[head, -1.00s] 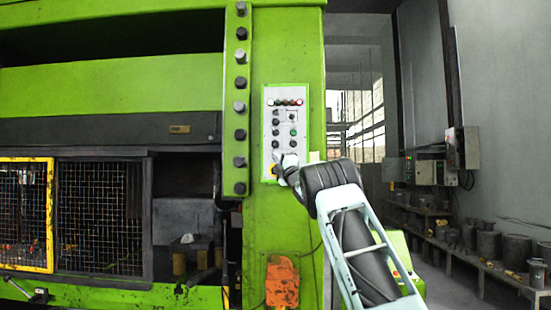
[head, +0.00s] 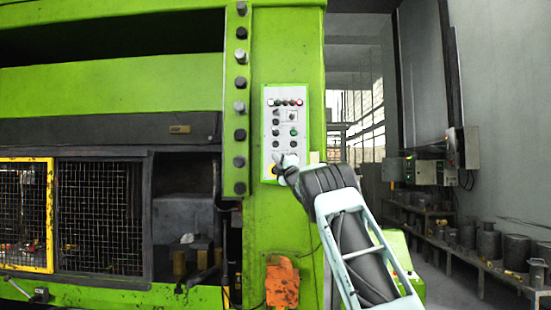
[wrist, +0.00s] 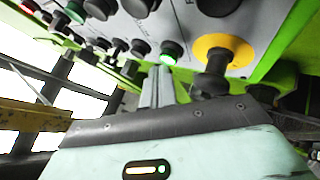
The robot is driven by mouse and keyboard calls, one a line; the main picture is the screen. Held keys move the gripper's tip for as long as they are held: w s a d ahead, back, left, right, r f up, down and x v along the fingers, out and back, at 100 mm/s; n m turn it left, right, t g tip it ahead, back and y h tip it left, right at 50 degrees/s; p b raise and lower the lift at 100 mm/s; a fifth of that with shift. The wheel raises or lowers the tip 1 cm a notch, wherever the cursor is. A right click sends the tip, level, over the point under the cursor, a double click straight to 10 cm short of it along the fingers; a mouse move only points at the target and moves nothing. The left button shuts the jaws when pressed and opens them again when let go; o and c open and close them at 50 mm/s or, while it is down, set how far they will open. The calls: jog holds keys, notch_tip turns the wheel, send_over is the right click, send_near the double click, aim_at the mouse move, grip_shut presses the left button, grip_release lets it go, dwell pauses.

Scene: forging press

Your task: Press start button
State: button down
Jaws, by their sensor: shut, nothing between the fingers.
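The control panel (head: 268,120) is a light plate on the green press column, with a row of small lamps on top and several dark buttons below. A green button (head: 293,131) shows on its right side. My gripper (wrist: 160,74) is shut and empty, its fingertips at the lower part of the panel. In the wrist view, the tips are just in front of a dark button with a glowing green rim (wrist: 171,52); I cannot tell whether they touch it. Beside it is a dark mushroom button on a yellow disc (wrist: 217,62). No start label is readable.
The green press column (head: 285,220) carries an orange box (head: 282,282) below the panel. A mesh guard (head: 100,215) stands to the left. A low bench (head: 450,240) with metal cylinders runs along the right wall.

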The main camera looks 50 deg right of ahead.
jog(key=shift+w+d, duration=0.3)
dwell(0.5)
jog(key=shift+s+a+f+b, duration=0.15)
jog(key=shift+s+a+b, duration=0.15)
jog(key=shift+b, duration=0.4)
jog(key=shift+s+a+b, duration=0.25)
jog(key=shift+a+b, duration=0.05)
jog(key=shift+b, duration=0.25)
jog(key=s+a+b, duration=0.3)
jog(key=b, duration=0.3)
jog(key=shift+s+a+b, duration=0.15)
jog(key=shift+a+b, duration=0.25)
dwell(0.8)
